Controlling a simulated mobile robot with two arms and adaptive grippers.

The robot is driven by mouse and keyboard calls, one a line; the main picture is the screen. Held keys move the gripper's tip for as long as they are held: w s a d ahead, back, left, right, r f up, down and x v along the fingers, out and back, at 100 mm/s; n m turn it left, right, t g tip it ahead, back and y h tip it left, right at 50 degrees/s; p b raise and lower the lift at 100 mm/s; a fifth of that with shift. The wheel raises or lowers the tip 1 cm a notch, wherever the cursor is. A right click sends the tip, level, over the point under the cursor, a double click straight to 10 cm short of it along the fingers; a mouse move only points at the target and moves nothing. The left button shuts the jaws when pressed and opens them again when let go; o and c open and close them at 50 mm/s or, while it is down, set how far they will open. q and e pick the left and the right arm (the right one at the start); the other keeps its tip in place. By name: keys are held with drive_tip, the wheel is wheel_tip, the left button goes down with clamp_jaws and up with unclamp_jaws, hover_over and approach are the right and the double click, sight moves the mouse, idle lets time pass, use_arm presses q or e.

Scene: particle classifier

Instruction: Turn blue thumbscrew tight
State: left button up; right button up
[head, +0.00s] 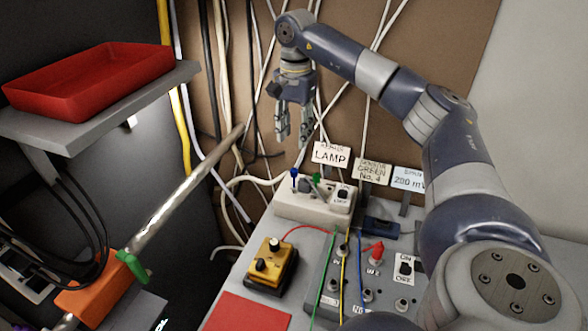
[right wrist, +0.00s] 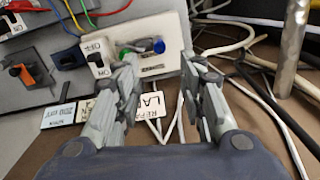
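The blue thumbscrew (head: 294,173) stands up at the left end of the white lamp box (head: 290,202), left of a green thumbscrew (head: 317,177). My right gripper (head: 293,142) hangs above the box, fingers down, open and empty. In the right wrist view the blue thumbscrew (right wrist: 159,46) shows beyond the gap between the spread fingertips (right wrist: 160,60), apart from both. The green one (right wrist: 126,53) is by the left fingertip. How tight the blue thumbscrew sits cannot be seen. My left gripper is not in view.
A LAMP sign (head: 331,154) and other signs stand behind the box. Cables hang along the brown back wall (head: 430,60). A metal rod (head: 188,190) slants at left. A yellow box (head: 269,264) and a grey wired panel (head: 345,285) are in front. A red tray (head: 88,82) sits on a shelf.

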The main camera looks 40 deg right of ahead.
sight(294, 170)
wheel_tip(294, 170, down, 11)
drive_tip(key=shift+r+p, duration=0.1)
drive_tip(key=shift+p, duration=0.55)
drive_tip(key=shift+c, duration=0.2)
clamp_jaws()
